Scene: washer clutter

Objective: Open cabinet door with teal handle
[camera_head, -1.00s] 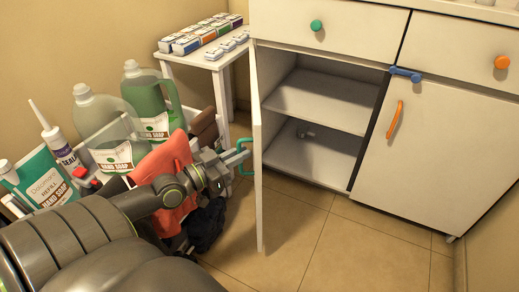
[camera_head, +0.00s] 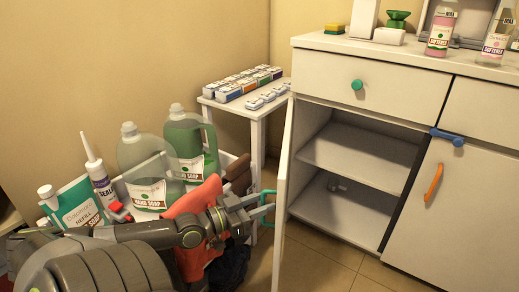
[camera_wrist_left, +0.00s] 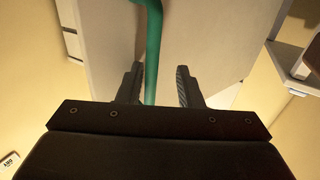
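The cabinet door (camera_head: 284,180) stands swung open, nearly edge-on to the head camera, and the shelves behind it show. Its teal handle (camera_head: 270,215) is on the door's left-facing side. My left gripper (camera_head: 260,204) is at this handle. In the left wrist view, the teal handle (camera_wrist_left: 153,50) runs between the two dark fingers of my left gripper (camera_wrist_left: 160,70). The fingers are apart, with a clear gap on the right of the handle. The door panel (camera_wrist_left: 210,40) fills the background there. My right gripper is not in view.
The white cabinet (camera_head: 340,115) has a drawer with a green knob (camera_head: 357,85), a blue handle (camera_head: 447,137) and an orange handle (camera_head: 433,183). Soap bottles (camera_head: 150,170) and a red cloth (camera_head: 195,212) crowd the left. A small white table (camera_head: 257,115) stands behind the door.

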